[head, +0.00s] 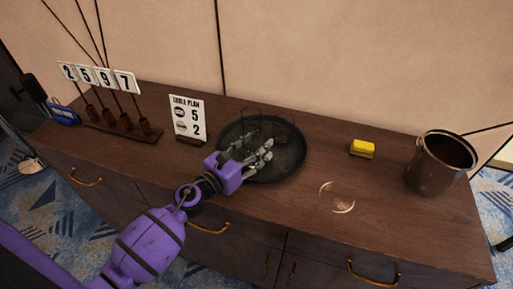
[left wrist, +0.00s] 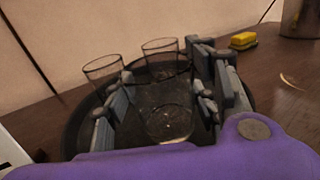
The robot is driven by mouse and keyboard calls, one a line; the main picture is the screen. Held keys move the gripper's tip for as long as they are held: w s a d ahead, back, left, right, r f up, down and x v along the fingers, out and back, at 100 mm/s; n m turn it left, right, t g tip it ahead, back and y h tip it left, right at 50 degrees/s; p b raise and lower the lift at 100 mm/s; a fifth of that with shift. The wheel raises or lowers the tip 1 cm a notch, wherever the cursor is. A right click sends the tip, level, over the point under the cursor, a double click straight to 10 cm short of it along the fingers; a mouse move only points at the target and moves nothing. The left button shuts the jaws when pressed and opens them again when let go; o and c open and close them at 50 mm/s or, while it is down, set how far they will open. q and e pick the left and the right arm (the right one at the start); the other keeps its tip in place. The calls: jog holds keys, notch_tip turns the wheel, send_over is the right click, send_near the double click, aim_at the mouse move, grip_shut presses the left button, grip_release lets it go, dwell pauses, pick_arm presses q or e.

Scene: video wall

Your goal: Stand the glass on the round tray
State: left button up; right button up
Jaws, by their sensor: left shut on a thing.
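The round dark tray (head: 288,172) lies on the wooden sideboard; its rim also shows in the left wrist view (left wrist: 73,135). My left gripper (head: 262,150) reaches over the tray from the front left. In the left wrist view its fingers (left wrist: 165,100) are shut on a clear glass (left wrist: 168,124), which looks upright over the tray. I cannot tell whether its base touches the tray. Two other clear glasses, one at left (left wrist: 103,72) and one at right (left wrist: 161,58), stand upright on the tray behind the held one. My right gripper is not in view.
A table plan sign (head: 187,116) stands left of the tray, with a rack of number cards (head: 97,78) farther left. A yellow sponge (head: 362,149) and a brown pot (head: 432,175) are at right. A pale curved mark (head: 337,198) lies on clear wood.

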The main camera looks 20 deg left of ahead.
pick_arm(q)
jog(key=shift+f, duration=0.6)
jog(key=shift+r, duration=0.25)
jog(key=shift+f+b, duration=0.3)
jog(key=shift+f, duration=0.1)
jog(key=o, duration=1.4)
jog(key=shift+r, duration=0.1)
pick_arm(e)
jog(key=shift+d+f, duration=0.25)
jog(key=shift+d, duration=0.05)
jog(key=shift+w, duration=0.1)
